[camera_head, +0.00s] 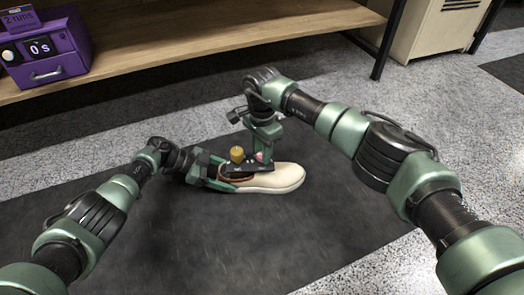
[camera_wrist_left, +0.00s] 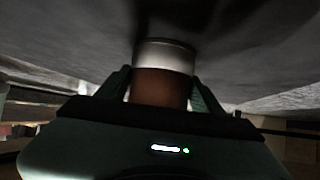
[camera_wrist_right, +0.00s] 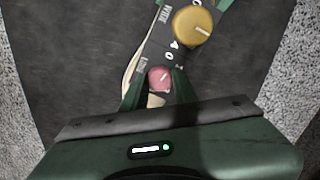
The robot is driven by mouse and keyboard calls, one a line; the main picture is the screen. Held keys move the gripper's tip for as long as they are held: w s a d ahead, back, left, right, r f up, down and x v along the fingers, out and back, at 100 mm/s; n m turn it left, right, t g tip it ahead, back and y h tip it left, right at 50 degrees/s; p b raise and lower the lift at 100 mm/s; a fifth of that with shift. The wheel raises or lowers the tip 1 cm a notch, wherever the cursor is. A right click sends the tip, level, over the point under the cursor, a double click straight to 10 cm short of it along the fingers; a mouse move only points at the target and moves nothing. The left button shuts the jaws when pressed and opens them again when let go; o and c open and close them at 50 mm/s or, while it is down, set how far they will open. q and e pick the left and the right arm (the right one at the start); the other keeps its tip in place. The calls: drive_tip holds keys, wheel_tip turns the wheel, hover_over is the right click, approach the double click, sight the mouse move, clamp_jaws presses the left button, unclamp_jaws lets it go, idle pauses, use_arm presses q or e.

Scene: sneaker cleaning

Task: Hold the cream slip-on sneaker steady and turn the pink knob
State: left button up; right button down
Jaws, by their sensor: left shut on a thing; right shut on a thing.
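The cream slip-on sneaker (camera_head: 284,178) lies on the dark mat, toe to the right in the head view. My left gripper (camera_head: 222,180) is shut on its heel end; the left wrist view shows the brown and cream heel (camera_wrist_left: 163,80) between the fingers. A dark panel (camera_wrist_right: 160,52) with a yellow knob (camera_wrist_right: 193,25) and the pink knob (camera_wrist_right: 159,78) sits over the sneaker. My right gripper (camera_wrist_right: 155,92) comes from above and is shut on the pink knob, with its fingers on either side. In the head view the fingers partly hide the pink knob (camera_head: 260,156).
The dark mat (camera_head: 110,240) is otherwise clear around the sneaker. A wooden shelf (camera_head: 220,38) runs along the back, with a purple box (camera_head: 45,55) showing "0s" at its left. A beige locker (camera_head: 430,28) stands at the back right.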

drive_tip(key=m, duration=0.6)
drive_tip(key=shift+m, duration=0.4)
idle(0.4)
drive_tip(key=c, duration=1.1)
unclamp_jaws()
wheel_tip(320, 180, up, 12)
drive_tip(key=shift+r, duration=0.1)
use_arm(q)
drive_tip(key=o, duration=1.8)
drive_tip(key=shift+c, duration=0.2)
